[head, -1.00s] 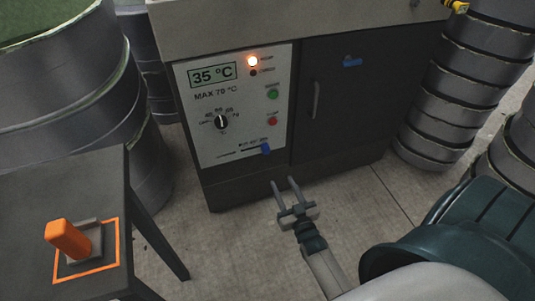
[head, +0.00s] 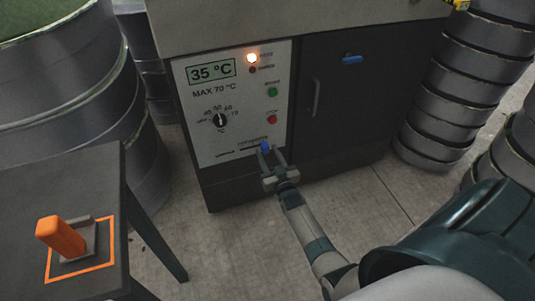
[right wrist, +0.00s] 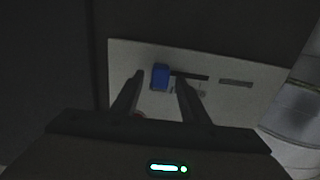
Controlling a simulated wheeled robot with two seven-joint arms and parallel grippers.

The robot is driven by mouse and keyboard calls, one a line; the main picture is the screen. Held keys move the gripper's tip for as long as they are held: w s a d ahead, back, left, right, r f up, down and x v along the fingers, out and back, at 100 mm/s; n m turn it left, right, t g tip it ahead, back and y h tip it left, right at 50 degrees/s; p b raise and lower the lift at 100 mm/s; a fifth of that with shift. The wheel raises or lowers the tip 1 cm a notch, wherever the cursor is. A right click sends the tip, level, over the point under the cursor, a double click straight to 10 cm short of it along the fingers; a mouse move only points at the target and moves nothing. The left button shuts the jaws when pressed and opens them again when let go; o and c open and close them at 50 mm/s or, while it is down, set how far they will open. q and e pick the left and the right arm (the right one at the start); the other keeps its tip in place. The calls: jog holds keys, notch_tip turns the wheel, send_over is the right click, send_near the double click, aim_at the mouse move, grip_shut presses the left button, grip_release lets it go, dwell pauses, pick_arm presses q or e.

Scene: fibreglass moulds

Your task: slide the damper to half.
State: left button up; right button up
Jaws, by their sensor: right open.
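The damper is a blue slider knob (head: 265,146) low on the white control panel (head: 203,151). It sits at the right end of its short horizontal slot (head: 247,150) in the head view. My right gripper (head: 271,151) is open at the panel, with its fingers pointing at the knob. In the right wrist view the blue knob (right wrist: 160,77) shows between the two open fingers, and the dark slot (right wrist: 190,76) runs off to the right from it. I cannot tell whether a finger touches the knob. My left gripper is not in view.
The panel has a dial (head: 220,120), a green button (head: 272,92) and a red button (head: 272,119) above the slider. A dark door (head: 345,105) is to the right. An orange handle (head: 62,236) stands on a dark table (head: 60,180) at left. Floor before the cabinet is clear.

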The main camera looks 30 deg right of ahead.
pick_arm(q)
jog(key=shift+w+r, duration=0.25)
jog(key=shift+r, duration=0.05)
pick_arm(e)
jog(key=shift+w+d, duration=0.1)
jog(key=shift+w, duration=0.3)
grip_shut()
jog(key=shift+w+a, duration=0.25)
jog(key=shift+a, duration=0.75)
jog(key=shift+w+a, duration=0.2)
jog(key=shift+a, duration=0.75)
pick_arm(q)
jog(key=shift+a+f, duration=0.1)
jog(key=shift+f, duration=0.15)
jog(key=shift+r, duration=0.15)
pick_arm(e)
grip_release()
jog(key=shift+s, duration=0.1)
